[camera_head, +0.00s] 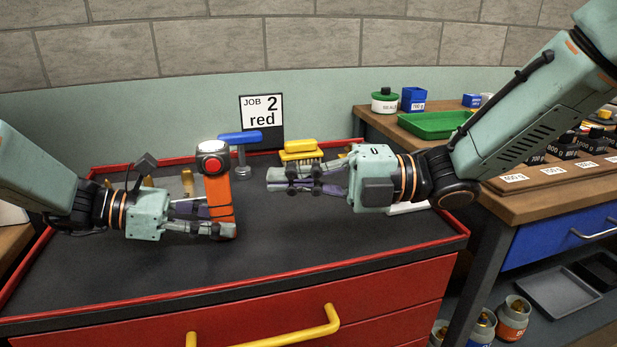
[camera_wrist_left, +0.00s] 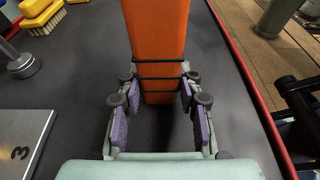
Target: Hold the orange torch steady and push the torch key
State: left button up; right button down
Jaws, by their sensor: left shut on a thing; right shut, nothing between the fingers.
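The orange torch (camera_head: 219,200) stands upright on the dark top of the red cabinet, with a silver and red head (camera_head: 211,157) at its upper end. My left gripper (camera_head: 222,220) is shut on the torch's lower body, and the left wrist view shows its purple pads (camera_wrist_left: 157,107) on either side of the orange body (camera_wrist_left: 160,60). My right gripper (camera_head: 277,179) is shut and empty, to the right of the torch and apart from it. I cannot make out the torch key for certain.
A blue-handled thing on a metal stem (camera_head: 240,140) stands just behind the torch. A yellow brush (camera_head: 299,150) lies behind my right gripper. A sign reading "JOB 2 red" (camera_head: 261,112) stands at the back. A green tray (camera_head: 434,123) is on the right bench.

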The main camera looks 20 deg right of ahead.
jog(key=shift+v, duration=1.35)
pick_arm(q)
jog(key=o, duration=0.9)
jog(key=shift+o, duration=0.2)
